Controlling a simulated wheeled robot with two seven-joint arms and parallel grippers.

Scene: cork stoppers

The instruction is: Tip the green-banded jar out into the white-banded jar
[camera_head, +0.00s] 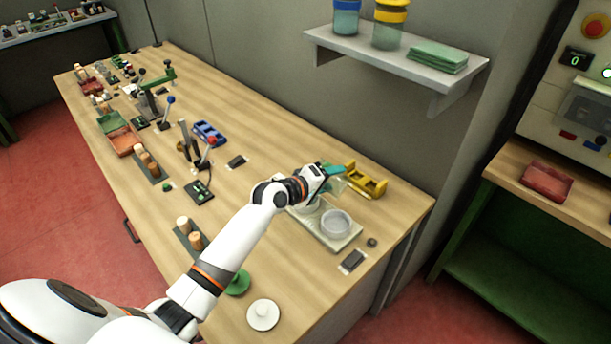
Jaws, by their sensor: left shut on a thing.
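My left gripper (326,172) is shut on the green-banded jar (338,186), a small clear jar with green showing at the fingers. The gripper hides part of this jar, so its tilt and contents are hard to tell. The white-banded jar (336,223), clear with a pale round rim, stands open on a pale tray (322,238). The held jar is behind it in the picture, apart from its rim. A green lid (238,283) and a white knobbed lid (263,314) lie near the table's front edge. My right gripper is not in view.
A yellow holder (366,181) stands close behind the held jar. A dark block (352,261) and a small dark knob (372,242) lie right of the tray. Levers, corks and a blue rack (209,132) fill the table's left. A wall shelf (400,60) hangs above.

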